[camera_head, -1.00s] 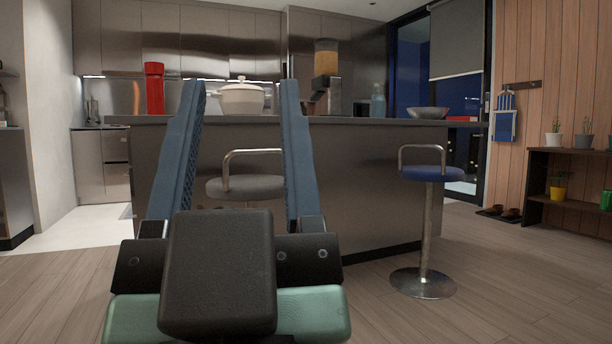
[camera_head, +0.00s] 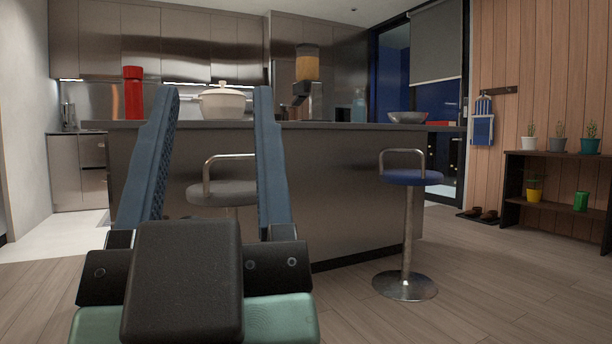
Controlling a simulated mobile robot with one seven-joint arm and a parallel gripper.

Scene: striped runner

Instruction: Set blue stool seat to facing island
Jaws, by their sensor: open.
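The blue stool (camera_head: 411,177) stands right of centre on the wood floor, with a blue round seat, a metal post and a round chrome base. Its low chrome backrest loop rises at the left and far part of the seat. The island (camera_head: 340,190) is a long metal-fronted counter behind the stool. My gripper (camera_head: 216,95) is open and empty at the left, pointing forward, with its two blue fingers spread apart. It is left of the blue stool and nearer to me, not touching it.
A grey stool (camera_head: 225,192) stands between my fingers in the picture, partly hidden. The island top holds a red bottle (camera_head: 133,93), a white pot (camera_head: 222,102), a dispenser (camera_head: 307,75) and a bowl (camera_head: 407,117). A plant shelf (camera_head: 556,178) stands right. Floor in front of the blue stool is clear.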

